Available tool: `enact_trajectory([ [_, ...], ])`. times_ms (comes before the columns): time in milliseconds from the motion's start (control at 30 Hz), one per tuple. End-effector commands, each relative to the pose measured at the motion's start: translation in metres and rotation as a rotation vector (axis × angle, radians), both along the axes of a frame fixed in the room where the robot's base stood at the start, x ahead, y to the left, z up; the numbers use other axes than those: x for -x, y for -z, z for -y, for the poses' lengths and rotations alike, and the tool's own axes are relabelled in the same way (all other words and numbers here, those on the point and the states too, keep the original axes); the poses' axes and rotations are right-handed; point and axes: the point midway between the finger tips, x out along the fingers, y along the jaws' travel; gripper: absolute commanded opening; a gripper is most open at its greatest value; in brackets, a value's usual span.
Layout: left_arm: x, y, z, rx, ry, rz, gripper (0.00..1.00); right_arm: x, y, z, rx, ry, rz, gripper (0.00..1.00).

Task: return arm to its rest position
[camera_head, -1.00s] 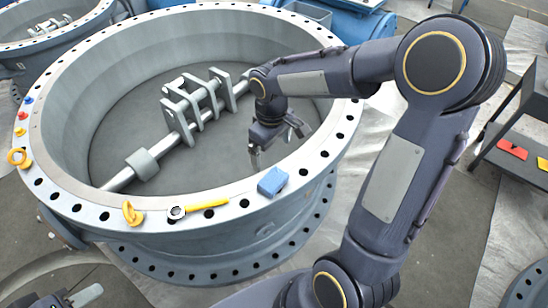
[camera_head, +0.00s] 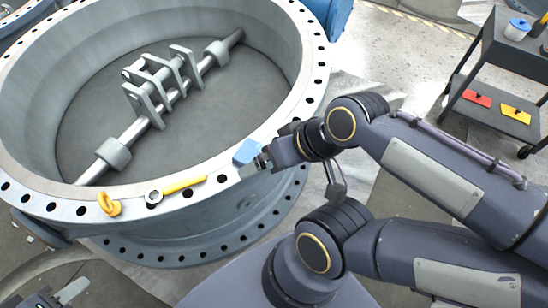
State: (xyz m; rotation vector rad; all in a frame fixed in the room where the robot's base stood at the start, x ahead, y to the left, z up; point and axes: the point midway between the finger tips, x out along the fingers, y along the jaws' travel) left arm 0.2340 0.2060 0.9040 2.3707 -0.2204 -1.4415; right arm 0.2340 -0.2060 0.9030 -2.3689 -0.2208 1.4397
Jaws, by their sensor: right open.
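My right arm comes in from the right, bent at the elbow. Its gripper (camera_head: 292,180) is open and empty, over the near right side of the big grey valve ring (camera_head: 222,178), outside its bore. One finger appears close to the blue block (camera_head: 247,151) on the rim; I cannot tell whether they touch. The other finger hangs further right. Part of the rim is hidden behind this arm. My left gripper (camera_head: 70,292) shows only in part at the bottom left corner, apart from the ring; its opening is unclear.
A yellow-handled tool (camera_head: 183,185) and a yellow eye bolt (camera_head: 108,205) lie on the near rim. A shaft with brackets (camera_head: 150,110) spans the bore. A dark cart (camera_head: 505,75) at the upper right holds a red item (camera_head: 477,97) and a yellow item (camera_head: 514,115).

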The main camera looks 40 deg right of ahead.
Motion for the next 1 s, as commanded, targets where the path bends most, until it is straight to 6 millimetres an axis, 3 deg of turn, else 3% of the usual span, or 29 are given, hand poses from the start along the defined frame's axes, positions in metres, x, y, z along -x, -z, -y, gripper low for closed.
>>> enact_trajectory([
  [167,0.000,-0.007,0.000,0.000,0.000,0.000,0.36,0.000,-0.008,0.000,0.001,0.000,0.000,0.98],
  [500,0.000,-0.090,0.000,0.000,0.000,0.001,0.36,0.000,-0.090,0.001,0.003,-0.001,0.000,0.98],
  [1000,0.000,-0.093,0.000,0.000,0.000,0.001,0.36,-0.001,-0.093,0.000,0.003,-0.001,0.000,0.98],
])
